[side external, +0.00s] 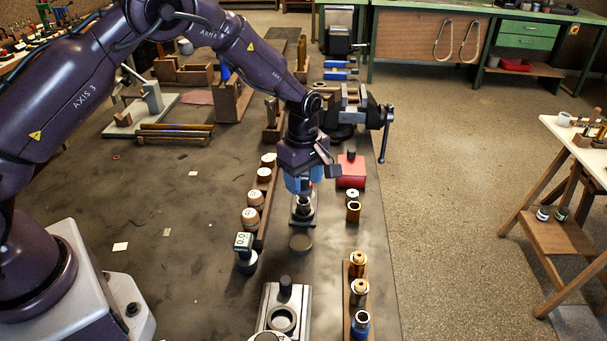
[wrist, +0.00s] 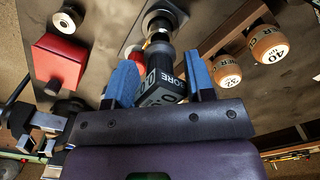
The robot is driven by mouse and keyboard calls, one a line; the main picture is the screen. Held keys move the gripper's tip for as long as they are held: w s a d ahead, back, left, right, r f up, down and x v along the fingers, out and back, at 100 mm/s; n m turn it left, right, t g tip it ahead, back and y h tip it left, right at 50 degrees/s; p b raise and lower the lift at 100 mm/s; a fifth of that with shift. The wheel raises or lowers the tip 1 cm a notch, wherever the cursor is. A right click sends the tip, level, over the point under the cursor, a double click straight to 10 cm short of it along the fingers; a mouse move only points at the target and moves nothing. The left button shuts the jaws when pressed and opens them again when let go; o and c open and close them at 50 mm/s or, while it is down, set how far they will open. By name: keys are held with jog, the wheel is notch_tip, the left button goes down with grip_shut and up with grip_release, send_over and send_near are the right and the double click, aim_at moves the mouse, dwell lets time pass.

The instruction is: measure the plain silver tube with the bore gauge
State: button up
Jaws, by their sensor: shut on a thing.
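My gripper (side external: 304,186) points down over the work table, its blue fingers shut on the bore gauge. In the wrist view, my gripper (wrist: 162,78) has the gauge (wrist: 163,86) between its fingers, with part of the word BORE and a partly hidden 0.0 on its dark body. Its lower end points at a small metal holder (side external: 303,217), which also shows in the wrist view (wrist: 180,12). A silvery round part (side external: 303,203) shows at the holder, directly below the fingers. I cannot tell whether this is the plain silver tube or whether the gauge tip is inside it.
A red box (side external: 351,171) and two short tubes (side external: 353,203) stand to the right. Wooden-topped plugs (side external: 252,217) line a rack to the left. A brass-tube rack (side external: 358,290) and grey fixture (side external: 283,312) are nearer the camera.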

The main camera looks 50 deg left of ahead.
jog(key=shift+f, duration=1.3)
jog(key=o, duration=1.4)
jog(key=shift+r, duration=0.1)
jog(key=shift+r, duration=3.45)
